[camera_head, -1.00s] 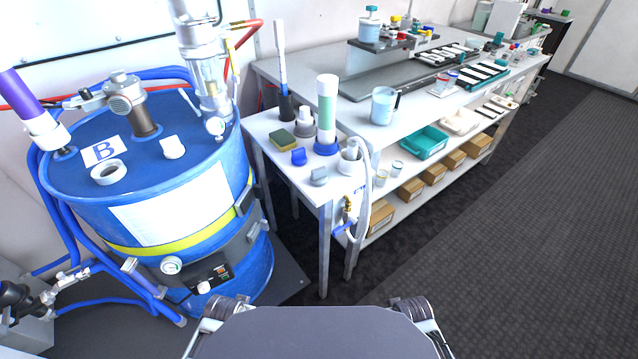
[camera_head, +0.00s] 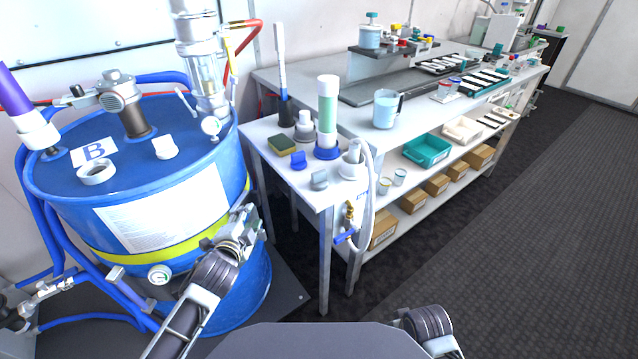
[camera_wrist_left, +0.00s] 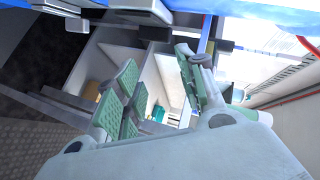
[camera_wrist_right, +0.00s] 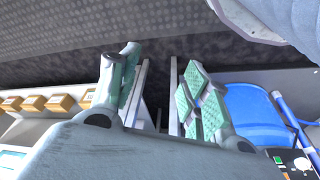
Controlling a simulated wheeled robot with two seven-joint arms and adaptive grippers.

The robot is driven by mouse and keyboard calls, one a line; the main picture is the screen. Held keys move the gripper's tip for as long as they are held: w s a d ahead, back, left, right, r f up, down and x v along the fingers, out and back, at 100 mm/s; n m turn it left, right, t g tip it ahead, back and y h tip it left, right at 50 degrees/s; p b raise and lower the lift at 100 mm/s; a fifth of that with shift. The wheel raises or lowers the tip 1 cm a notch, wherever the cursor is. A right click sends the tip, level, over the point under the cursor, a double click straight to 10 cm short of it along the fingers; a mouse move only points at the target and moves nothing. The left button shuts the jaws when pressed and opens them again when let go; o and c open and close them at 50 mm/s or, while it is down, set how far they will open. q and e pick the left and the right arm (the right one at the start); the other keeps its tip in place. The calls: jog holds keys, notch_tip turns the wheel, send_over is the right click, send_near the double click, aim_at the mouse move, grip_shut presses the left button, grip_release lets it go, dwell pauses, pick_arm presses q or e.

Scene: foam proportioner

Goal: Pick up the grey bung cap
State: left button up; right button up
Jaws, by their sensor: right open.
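The grey bung cap (camera_head: 319,179) sits near the front edge of the small white side table, just in front of a blue cap (camera_head: 298,160). My left gripper (camera_head: 243,224) is in front of the blue drum, left of the side table and apart from the cap. In the left wrist view its green-padded fingers (camera_wrist_left: 162,78) are spread with nothing between them. My right gripper is outside the head view, where only part of my right arm shows at the bottom. In the right wrist view its fingers (camera_wrist_right: 160,85) are spread and empty.
The blue drum (camera_head: 215,190) stands at left with fittings and hoses. The side table (camera_head: 268,133) also holds a sponge (camera_head: 281,145), a green-and-white tube (camera_head: 327,110) and a white holder with a hose (camera_head: 352,160). A long workbench (camera_head: 420,110) stands behind. Floor at right is clear.

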pick_arm(q)
jog(key=w+d+r+m+t+h, duration=0.2)
jog(key=w+d+r+m+t, duration=0.15)
jog(key=r+m, duration=0.2)
jog(key=m+g+h, duration=1)
jog(key=m+h, duration=0.3)
jog(key=m, duration=1.6)
send_near(312, 176)
jog(key=shift+d+f, duration=0.1)
jog(key=shift+f, duration=0.15)
pick_arm(e)
jog(key=s+a+f+g, duration=0.1)
jog(key=s+f, duration=0.2)
jog(key=f, duration=1.1)
jog(key=shift+a, duration=0.3)
pick_arm(q)
jog(key=shift+r+x, duration=0.2)
jog(key=shift+x, duration=2.55)
jog(key=shift+w+d, duration=0.4)
jog(key=shift+d, duration=0.15)
pick_arm(e)
jog(key=shift+s+d+f, duration=0.1)
jog(key=shift+f, duration=0.45)
